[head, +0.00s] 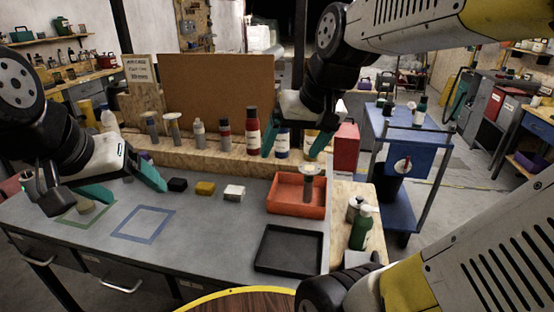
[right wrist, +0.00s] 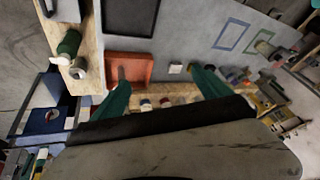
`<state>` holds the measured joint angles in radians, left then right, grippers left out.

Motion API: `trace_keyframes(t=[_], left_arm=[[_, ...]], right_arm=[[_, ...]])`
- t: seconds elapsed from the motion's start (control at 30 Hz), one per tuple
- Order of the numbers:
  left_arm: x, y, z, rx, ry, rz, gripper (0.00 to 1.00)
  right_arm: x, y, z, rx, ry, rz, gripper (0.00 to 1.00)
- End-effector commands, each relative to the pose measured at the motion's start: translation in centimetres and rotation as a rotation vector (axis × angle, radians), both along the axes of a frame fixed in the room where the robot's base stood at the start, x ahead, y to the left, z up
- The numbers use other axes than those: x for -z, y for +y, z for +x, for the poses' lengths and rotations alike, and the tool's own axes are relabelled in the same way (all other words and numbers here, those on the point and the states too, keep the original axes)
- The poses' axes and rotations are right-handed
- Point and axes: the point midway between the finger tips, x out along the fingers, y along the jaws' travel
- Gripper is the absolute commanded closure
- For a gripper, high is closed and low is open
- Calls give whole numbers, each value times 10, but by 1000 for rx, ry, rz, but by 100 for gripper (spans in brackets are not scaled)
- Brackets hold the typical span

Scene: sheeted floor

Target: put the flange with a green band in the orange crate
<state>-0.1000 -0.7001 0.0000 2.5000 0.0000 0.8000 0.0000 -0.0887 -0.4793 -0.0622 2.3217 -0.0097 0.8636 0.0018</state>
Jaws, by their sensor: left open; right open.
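The orange crate (head: 297,208) stands on the right part of the grey bench; it also shows in the right wrist view (right wrist: 140,57). A grey flange (head: 310,186) with a wide round top stands upright inside it, near the back; its band colour is too small to tell for sure. My right gripper (head: 292,154) is open and empty above and behind the crate, apart from the flange. In the right wrist view one finger partly overlaps the flange (right wrist: 122,73). My left gripper (head: 132,190) is open and empty over the left of the bench.
Two similar flanges (head: 172,128) stand among bottles on the wooden ledge. Black, yellow (head: 205,188) and white (head: 234,192) blocks lie left of the crate. A black tray (head: 262,262) is in front. A green bottle (head: 361,230) stands right. The blue taped square (head: 143,224) is empty.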

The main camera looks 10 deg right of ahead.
Motion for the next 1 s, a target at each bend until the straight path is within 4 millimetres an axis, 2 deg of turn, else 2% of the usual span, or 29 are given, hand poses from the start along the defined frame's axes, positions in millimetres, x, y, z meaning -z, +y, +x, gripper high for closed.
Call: trace_keyframes(t=[0.03, 0.1, 0.3, 1.0], left_arm=[[0, 0, 0, 0, 0, 0, 19], [0, 0, 0, 0, 0, 0, 19], [0, 0, 0, 0, 0, 0, 19], [0, 0, 0, 0, 0, 0, 19]], right_arm=[[1, 6, -17, -14, -35, -1, 12], [4, 13, -33, -29, -69, -6, 12], [11, 21, -53, -47, -116, -13, 12], [11, 21, -53, -47, -117, -13, 12]])
